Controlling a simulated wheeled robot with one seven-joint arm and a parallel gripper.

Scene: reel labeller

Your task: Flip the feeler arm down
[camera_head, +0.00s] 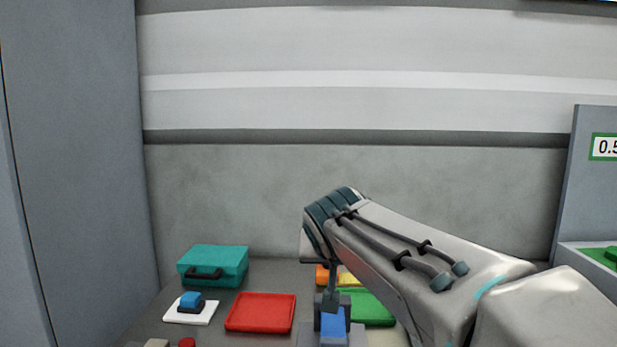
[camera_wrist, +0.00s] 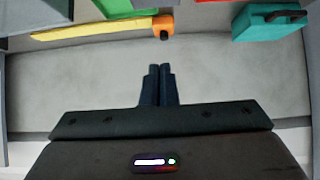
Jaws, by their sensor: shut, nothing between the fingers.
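A grey fixture (camera_head: 358,335) with a blue block (camera_head: 333,323) stands at the bottom middle of the head view, cut off by the lower edge. A thin dark grey upright piece (camera_head: 331,287) rises from it and looks like the feeler arm standing up; its top meets the outline of my wrist, and I cannot tell whether they touch. My gripper (camera_wrist: 160,69) shows in the wrist view with its two dark fingers together and empty, against the grey wall. My arm hides it in the head view. The fixture does not show in the wrist view.
A red tray (camera_head: 261,313), a teal case (camera_head: 213,266) and a white pad (camera_head: 190,311) with a blue-topped piece lie on the left. A green tray (camera_head: 372,308) and an orange item (camera_wrist: 163,25) lie behind the fixture. A grey panel (camera_head: 590,190) stands at right.

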